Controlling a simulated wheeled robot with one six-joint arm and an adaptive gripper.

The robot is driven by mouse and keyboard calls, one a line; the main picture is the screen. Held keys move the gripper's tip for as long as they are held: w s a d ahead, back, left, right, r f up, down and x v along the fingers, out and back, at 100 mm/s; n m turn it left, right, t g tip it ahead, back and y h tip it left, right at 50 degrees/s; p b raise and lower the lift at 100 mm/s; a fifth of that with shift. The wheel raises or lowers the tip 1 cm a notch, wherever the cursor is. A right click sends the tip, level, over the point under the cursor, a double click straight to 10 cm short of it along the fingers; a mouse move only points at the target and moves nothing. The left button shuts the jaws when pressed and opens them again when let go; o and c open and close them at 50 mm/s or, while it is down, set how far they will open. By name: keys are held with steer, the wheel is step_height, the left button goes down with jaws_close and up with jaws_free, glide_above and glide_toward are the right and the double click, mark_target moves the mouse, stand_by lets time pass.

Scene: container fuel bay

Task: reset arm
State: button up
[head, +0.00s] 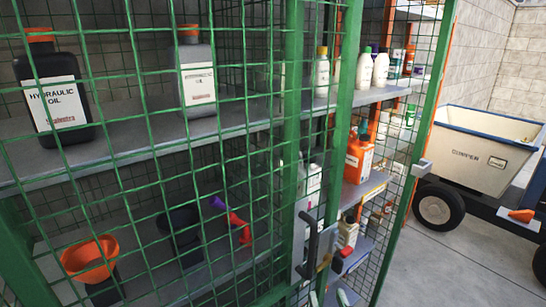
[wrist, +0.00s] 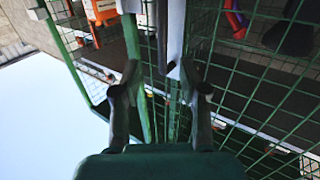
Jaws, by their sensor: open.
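My gripper (wrist: 160,75) shows in the wrist view with its two dark fingers spread apart and nothing between the fingertips. Just beyond the fingertips is the dark door handle (wrist: 174,35) on a pale plate of the green mesh cage. I cannot tell whether a finger touches it. In the head view the dark handle (head: 311,245) is on the green cage front, at lower middle.
The green mesh cage (head: 291,120) encloses shelves with a hydraulic oil bottle (head: 55,95), another oil bottle (head: 196,75), an orange funnel (head: 90,258) and an orange jug (head: 358,160). A wheeled cart (head: 480,155) stands at right. Floor (head: 440,265) between is clear.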

steer(key=s+d+f+g, duration=0.1)
steer(key=s+d+f, duration=0.2)
steer(key=s+f, duration=0.55)
steer(key=s+d+f, duration=0.1)
steer(key=s+f, duration=0.1)
steer(key=s, duration=0.6)
steer(key=s+d+f+g, duration=0.1)
steer(key=s+f, duration=0.2)
steer(key=s, duration=0.6)
steer(key=s+d+f+g+h, duration=0.1)
steer(key=s+d+f, duration=0.1)
steer(key=s, duration=0.7)
steer(key=shift+f+m, duration=0.25)
steer(key=shift+m, duration=0.15)
steer(key=shift+w+a, duration=0.1)
steer(key=shift+a, duration=0.05)
